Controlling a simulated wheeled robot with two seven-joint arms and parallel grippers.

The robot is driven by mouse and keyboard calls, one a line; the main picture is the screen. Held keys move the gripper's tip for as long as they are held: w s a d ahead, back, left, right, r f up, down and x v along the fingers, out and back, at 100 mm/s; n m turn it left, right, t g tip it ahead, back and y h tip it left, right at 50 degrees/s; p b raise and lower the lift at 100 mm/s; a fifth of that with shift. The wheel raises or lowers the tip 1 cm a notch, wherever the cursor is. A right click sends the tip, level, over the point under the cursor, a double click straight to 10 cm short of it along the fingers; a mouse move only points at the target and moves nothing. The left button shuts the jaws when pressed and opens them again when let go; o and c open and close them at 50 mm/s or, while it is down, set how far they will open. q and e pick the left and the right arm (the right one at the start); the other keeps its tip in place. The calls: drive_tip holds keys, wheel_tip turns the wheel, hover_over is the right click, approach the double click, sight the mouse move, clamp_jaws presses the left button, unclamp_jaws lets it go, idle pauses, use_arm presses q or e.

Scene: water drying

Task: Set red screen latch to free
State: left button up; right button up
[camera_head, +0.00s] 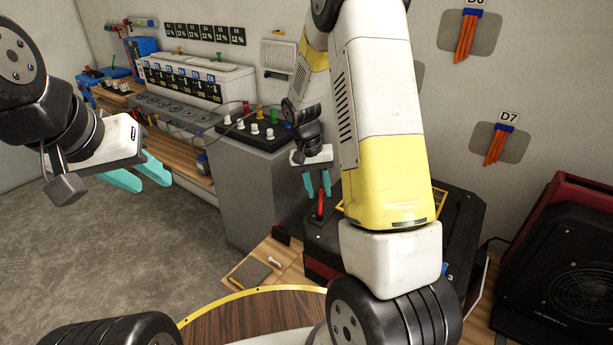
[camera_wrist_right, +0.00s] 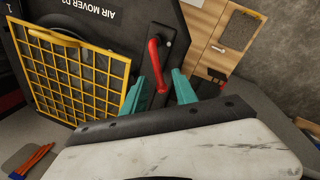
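The red screen latch (camera_head: 320,203) is a red lever on the dark top of the air mover. In the right wrist view the latch (camera_wrist_right: 155,55) stands on a dark mount beside the yellow grid screen (camera_wrist_right: 75,75). My right gripper (camera_head: 317,184) is just above it. Its teal fingertips (camera_wrist_right: 165,68) are apart, with the red lever's lower end between them. I cannot tell whether they touch it. My left gripper (camera_head: 148,172) is open and empty, over the floor at the left, far from the latch.
The air mover (camera_head: 455,215) sits behind my right arm, which hides much of it. A grey cabinet (camera_head: 262,185) stands to its left. Another dark red machine (camera_head: 565,260) is at the right. A wooden board with a grey pad (camera_head: 252,272) lies in front. The floor at left is clear.

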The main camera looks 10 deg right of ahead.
wheel_tip(320, 180, up, 7)
drive_tip(key=a, duration=0.1)
drive_tip(key=shift+w+a+r, duration=0.15)
drive_tip(key=shift+w+a, duration=0.05)
drive_tip(key=shift+w, duration=0.05)
drive_tip(key=s+a+r+n+t+y, duration=0.2)
drive_tip(key=s+r+t, duration=0.1)
drive_tip(key=s+r, duration=0.6)
drive_tip(key=s+a+r+n+t+y, duration=0.2)
drive_tip(key=s+r, duration=0.6)
drive_tip(key=s, duration=0.5)
drive_tip(key=shift+a+r+t, duration=0.3)
drive_tip(key=shift+r+t, duration=0.05)
drive_tip(key=shift+t, duration=0.55)
